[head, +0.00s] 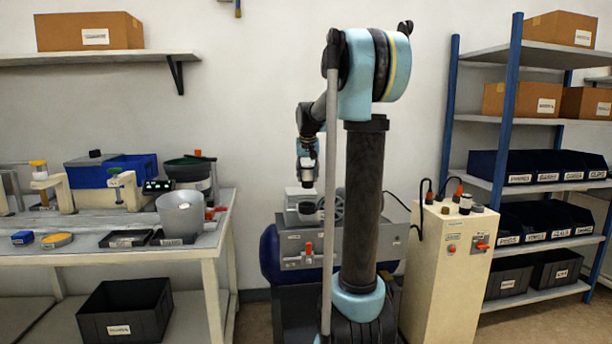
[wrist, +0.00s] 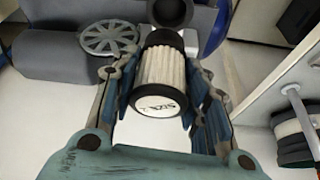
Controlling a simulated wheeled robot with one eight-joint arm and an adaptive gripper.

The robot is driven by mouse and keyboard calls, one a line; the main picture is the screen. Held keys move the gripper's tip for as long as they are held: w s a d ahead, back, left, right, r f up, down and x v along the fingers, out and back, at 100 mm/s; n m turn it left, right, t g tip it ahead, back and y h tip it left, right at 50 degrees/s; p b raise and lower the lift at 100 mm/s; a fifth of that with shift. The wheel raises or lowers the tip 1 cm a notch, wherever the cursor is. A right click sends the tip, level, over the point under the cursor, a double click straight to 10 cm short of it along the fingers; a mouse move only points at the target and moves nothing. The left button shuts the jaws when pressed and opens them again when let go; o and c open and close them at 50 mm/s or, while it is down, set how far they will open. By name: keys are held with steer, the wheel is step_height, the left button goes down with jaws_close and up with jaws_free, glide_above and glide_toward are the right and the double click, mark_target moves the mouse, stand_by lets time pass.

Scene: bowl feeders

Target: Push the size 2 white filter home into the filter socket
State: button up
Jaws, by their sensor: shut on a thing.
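The size 2 white filter (wrist: 160,80) has pale pleats, a dark collar at its far end and a white near end marked with a 2. My gripper (wrist: 157,74) is shut on its sides, one finger on each side. In the head view my gripper (head: 308,160) points down above the grey machine, with the filter (head: 308,173) just under it. A dark round opening, which looks like the filter socket (wrist: 171,12), lies just beyond the collar; it also shows in the head view (head: 306,208). I cannot tell whether collar and socket touch.
A round spoked cover (wrist: 108,37) stands left of the socket. The grey machine (head: 290,243) has a red-handled latch on its front. A cream control cabinet (head: 452,260) stands to the right, and a workbench (head: 120,258) with feeders to the left.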

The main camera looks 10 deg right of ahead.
mark_target(307, 181)
steer(key=shift+a+f, duration=0.1)
steer(key=shift+f, duration=3.25)
steer(key=shift+s+r, duration=0.1)
steer(key=shift+s, duration=0.05)
steer(key=shift+f, duration=1.4)
stand_by(0.5)
steer(key=o, duration=1.2)
steer(key=shift+o, duration=1.2)
steer(key=shift+r, duration=0.1)
steer(key=shift+w+v, duration=0.2)
steer(key=shift+v, duration=3.3)
